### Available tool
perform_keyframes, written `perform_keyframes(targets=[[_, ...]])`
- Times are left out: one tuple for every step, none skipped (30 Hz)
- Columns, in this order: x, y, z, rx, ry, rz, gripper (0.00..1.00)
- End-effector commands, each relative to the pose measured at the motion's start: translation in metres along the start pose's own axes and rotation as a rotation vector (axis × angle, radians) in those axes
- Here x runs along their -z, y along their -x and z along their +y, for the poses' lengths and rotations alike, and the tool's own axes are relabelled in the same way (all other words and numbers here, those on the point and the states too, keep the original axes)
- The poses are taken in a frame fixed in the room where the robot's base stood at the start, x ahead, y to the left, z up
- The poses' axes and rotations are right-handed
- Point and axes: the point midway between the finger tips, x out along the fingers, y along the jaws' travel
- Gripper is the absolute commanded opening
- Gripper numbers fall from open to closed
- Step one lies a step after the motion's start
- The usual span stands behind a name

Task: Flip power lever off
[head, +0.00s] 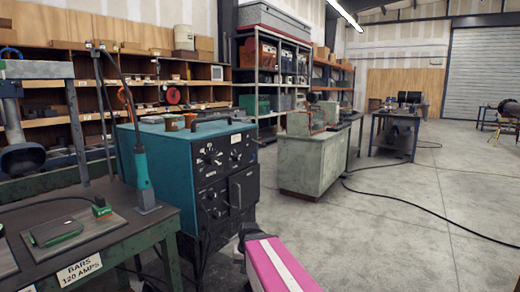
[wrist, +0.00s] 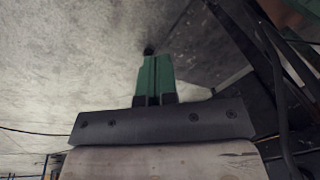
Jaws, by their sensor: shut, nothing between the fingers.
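A teal welding machine (head: 155,160) with a black front panel (head: 225,165) stands left of centre in the head view. The panel carries several knobs and dials. I cannot tell which part is the power lever. My gripper (wrist: 153,62) shows in the wrist view with its green fingers together and nothing held.
A work table (head: 60,262) with a sign and a teal-handled tool (head: 142,170) is at left. Dark cables hang by the machine, and dark cables and bars (wrist: 275,80) line the wrist view's right. A grey-green cabinet (head: 310,160) stands behind. Concrete floor (head: 430,220) is open at right.

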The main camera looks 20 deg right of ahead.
Motion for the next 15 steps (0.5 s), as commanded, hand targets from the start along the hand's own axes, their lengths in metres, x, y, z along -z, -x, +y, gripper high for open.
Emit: perform_keyframes(targets=[[0.024,0.015,0.005,0.039,-0.051,0.034,0.0],[0.034,0.023,0.007,0.063,-0.08,0.05,0.0],[0.047,0.035,0.01,0.096,-0.117,0.073,0.0],[0.057,0.044,0.012,0.12,-0.145,0.09,0.0],[0.067,0.054,0.015,0.145,-0.172,0.107,0.0],[0.08,0.067,0.019,0.178,-0.208,0.13,0.0],[0.089,0.077,0.022,0.202,-0.234,0.147,0.0],[0.098,0.088,0.025,0.227,-0.258,0.164,0.0],[0.111,0.102,0.03,0.26,-0.293,0.187,0.0],[0.119,0.114,0.034,0.285,-0.316,0.203,0.0],[0.128,0.126,0.038,0.31,-0.341,0.22,0.0],[0.14,0.141,0.044,0.344,-0.372,0.242,0.0],[0.148,0.154,0.048,0.37,-0.395,0.259,0.0],[0.156,0.166,0.053,0.395,-0.418,0.275,0.0],[0.166,0.183,0.059,0.43,-0.446,0.296,0.0]])
